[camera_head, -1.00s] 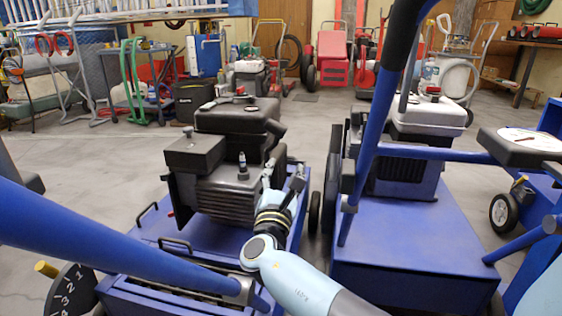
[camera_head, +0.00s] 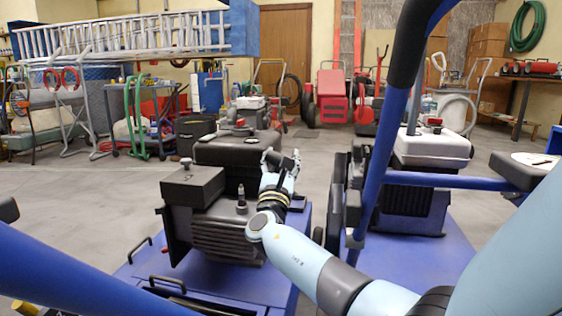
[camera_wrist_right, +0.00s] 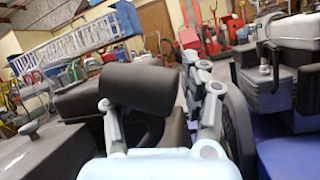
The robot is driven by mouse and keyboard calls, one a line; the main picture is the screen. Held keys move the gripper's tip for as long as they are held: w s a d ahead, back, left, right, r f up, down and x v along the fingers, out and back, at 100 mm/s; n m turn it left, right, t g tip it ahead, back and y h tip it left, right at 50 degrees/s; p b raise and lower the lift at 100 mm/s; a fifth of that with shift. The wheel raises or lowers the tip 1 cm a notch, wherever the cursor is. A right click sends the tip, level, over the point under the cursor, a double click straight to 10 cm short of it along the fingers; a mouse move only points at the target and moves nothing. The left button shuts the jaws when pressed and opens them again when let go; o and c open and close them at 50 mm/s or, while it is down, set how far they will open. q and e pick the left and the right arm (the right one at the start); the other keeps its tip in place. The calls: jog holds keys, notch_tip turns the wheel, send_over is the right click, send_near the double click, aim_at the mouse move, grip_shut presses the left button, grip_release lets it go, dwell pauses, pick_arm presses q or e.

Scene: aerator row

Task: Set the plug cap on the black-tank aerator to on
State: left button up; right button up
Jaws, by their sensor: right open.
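The black-tank aerator's dark tank (camera_head: 225,150) sits on top of its engine, left of centre in the head view. A plug with a grey neck and dark top (camera_head: 241,197) stands upright on the ribbed engine block. I cannot tell whether that top is the plug cap, or whether it is seated. My right gripper (camera_head: 281,160) is open, beyond and to the right of the plug, beside the tank. In the right wrist view its spread fingers (camera_wrist_right: 160,100) have a dark rounded engine part close to the left finger. The plug is not recognisable there. My left gripper is not visible.
A black box with a knob (camera_head: 192,187) stands left of the plug. A white-tank machine (camera_head: 432,147) is to the right, behind a blue handle bar (camera_head: 378,150). Another blue bar crosses the lower left. Open grey floor (camera_head: 90,205) lies to the left.

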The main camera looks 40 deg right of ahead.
jog(key=shift+c, duration=0.3)
grip_shut()
dwell(0.4)
